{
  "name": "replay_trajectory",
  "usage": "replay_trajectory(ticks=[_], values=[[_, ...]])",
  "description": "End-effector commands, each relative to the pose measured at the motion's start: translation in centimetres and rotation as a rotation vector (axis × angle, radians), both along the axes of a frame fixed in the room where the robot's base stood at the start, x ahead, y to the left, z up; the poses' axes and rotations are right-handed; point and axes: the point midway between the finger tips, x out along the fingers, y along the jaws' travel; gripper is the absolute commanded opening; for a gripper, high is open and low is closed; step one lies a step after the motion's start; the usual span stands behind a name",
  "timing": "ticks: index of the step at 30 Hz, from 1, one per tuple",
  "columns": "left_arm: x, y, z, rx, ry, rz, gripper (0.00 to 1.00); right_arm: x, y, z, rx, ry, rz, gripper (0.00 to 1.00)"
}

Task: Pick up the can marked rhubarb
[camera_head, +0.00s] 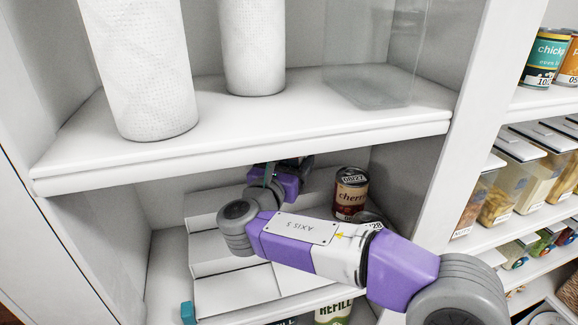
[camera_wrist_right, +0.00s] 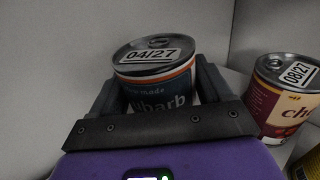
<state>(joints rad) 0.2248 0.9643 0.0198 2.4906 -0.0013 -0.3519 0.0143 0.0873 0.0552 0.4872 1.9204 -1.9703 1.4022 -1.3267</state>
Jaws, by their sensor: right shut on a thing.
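The can marked rhubarb (camera_wrist_right: 160,78) has a blue label with an orange and white band and "04/27" on its lid. In the right wrist view it stands between the two fingers of my right gripper (camera_wrist_right: 155,90), which is shut on it. In the head view my right gripper (camera_head: 290,172) reaches deep into the lower shelf, and the can is mostly hidden by the arm and the shelf above. I cannot tell whether the can touches the shelf. My left gripper is not in view.
A cherry can (camera_head: 350,192) stands just right of my gripper; it also shows in the right wrist view (camera_wrist_right: 283,98). A white stepped riser (camera_head: 225,292) fills the lower shelf. The upper shelf board (camera_head: 240,143) is close above my arm. Paper rolls (camera_head: 140,70) stand on it.

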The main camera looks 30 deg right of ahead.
Motion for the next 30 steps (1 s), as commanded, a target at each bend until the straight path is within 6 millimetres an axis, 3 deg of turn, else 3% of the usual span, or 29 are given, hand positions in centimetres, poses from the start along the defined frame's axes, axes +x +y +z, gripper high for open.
replay_trajectory(ticks=[3,13,21,30], values=[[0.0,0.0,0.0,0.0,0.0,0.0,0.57,0.0,0.0,0.1,0.0,-0.003,0.0,0.34],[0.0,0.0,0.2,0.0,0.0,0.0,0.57,0.0,0.0,0.6,0.0,-0.004,0.0,0.34],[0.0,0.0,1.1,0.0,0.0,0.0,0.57,-0.1,0.1,4.1,0.001,-0.007,0.001,0.34],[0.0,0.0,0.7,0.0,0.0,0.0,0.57,-4.5,5.6,3.6,-0.001,-0.003,0.007,0.34]])
